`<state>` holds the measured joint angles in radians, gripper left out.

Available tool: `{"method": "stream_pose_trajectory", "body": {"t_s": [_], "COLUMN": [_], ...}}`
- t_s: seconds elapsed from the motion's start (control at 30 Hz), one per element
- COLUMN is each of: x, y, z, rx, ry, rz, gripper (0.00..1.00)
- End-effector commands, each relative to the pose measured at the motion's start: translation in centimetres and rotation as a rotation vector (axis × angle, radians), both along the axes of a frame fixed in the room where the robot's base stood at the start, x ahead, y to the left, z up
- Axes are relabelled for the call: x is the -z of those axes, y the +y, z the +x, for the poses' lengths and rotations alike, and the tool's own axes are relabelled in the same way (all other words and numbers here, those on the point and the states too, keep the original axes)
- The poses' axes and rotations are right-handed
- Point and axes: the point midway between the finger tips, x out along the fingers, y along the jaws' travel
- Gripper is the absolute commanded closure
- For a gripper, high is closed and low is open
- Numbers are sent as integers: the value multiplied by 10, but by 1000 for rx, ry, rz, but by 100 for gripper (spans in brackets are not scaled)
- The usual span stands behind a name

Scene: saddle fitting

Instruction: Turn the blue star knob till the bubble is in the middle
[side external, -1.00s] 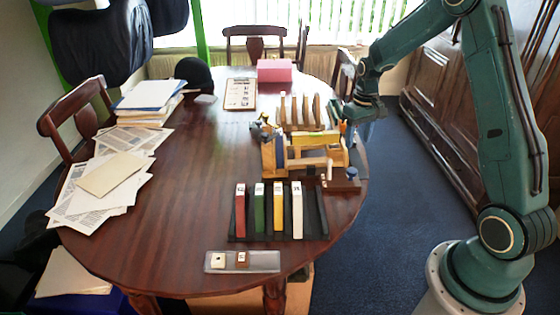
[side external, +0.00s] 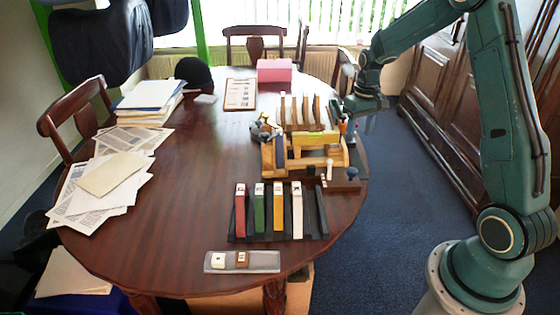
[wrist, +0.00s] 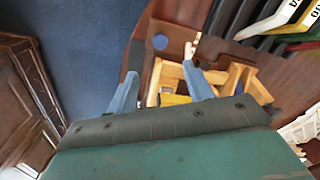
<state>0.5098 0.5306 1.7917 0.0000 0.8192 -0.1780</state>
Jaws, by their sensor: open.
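The blue star knob (side external: 352,173) stands on a dark wooden block at the right front of the wooden fixture (side external: 305,152). In the wrist view the knob (wrist: 160,41) shows as a blue disc above the fingertips. My gripper (side external: 357,121) hangs over the table's right edge, behind the knob and apart from it. In the wrist view its two light blue fingers (wrist: 160,71) are spread with nothing held between them. A yellow-green strip (side external: 316,134) lies on the fixture. I cannot make out a bubble.
A pale peg (side external: 329,168) rises left of the knob. The left middle of the table is clear.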

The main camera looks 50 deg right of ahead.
Motion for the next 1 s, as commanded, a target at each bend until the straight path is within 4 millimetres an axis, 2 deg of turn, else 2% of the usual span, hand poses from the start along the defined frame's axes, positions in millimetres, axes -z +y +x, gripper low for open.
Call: {"method": "stream_pose_trajectory", "body": {"t_s": [0.37, 0.57, 0.77, 1.0], "x": [1, 10, 31, 66], "y": [0, 0, 0, 0], "z": [0, 0, -1, -1], "rx": [1, 1, 1, 1], "ry": [1, 2, 3, 3], "rz": [0, 1, 2, 2], "gripper": [49, 49, 49, 49]}}
